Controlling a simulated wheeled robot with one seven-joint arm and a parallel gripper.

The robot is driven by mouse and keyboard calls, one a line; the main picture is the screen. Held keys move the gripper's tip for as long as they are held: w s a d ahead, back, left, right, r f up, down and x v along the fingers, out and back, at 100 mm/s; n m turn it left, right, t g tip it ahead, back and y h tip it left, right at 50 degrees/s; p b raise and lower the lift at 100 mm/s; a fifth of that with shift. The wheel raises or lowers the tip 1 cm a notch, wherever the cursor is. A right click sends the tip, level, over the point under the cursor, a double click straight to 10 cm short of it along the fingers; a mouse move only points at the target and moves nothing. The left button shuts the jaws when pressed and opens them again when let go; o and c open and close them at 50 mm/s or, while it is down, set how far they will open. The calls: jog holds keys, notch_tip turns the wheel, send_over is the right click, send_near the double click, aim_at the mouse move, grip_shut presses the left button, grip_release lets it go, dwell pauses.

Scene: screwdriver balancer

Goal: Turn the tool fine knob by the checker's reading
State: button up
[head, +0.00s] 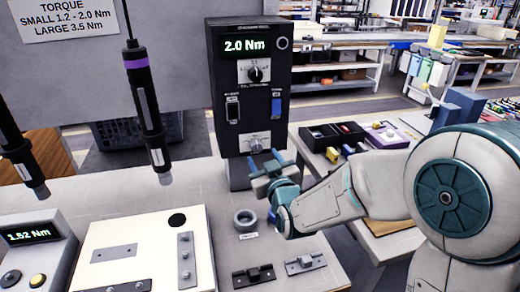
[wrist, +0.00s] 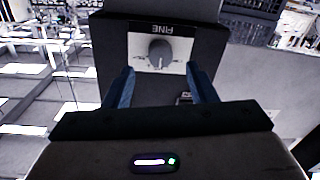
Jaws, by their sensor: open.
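The black tool controller (head: 222,85) reads 2.0 Nm. It has an upper knob (head: 256,73) and, low on its front, the fine knob (head: 256,145) on a white plate. In the wrist view the fine knob (wrist: 159,53) appears upside down under the label FINE, just beyond my fingertips. My gripper (head: 268,167) is in front of the controller, a little below the fine knob in the head view. In the wrist view my gripper (wrist: 163,82) is open, its blue fingers apart and empty. The checker (head: 40,250) at lower left reads 1.52 Nm.
Two screwdrivers hang at left, one with a purple band (head: 148,105). A sign (head: 70,15) gives SMALL 1.2 - 2.0 Nm, LARGE 3.5. A white plate (head: 110,225) with metal bars, a grey ring (head: 245,220) and two small fixtures (head: 253,276) are on the bench.

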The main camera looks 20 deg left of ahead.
aim_at(258, 149)
jog(key=shift+x, duration=2.3)
jog(key=c, duration=1)
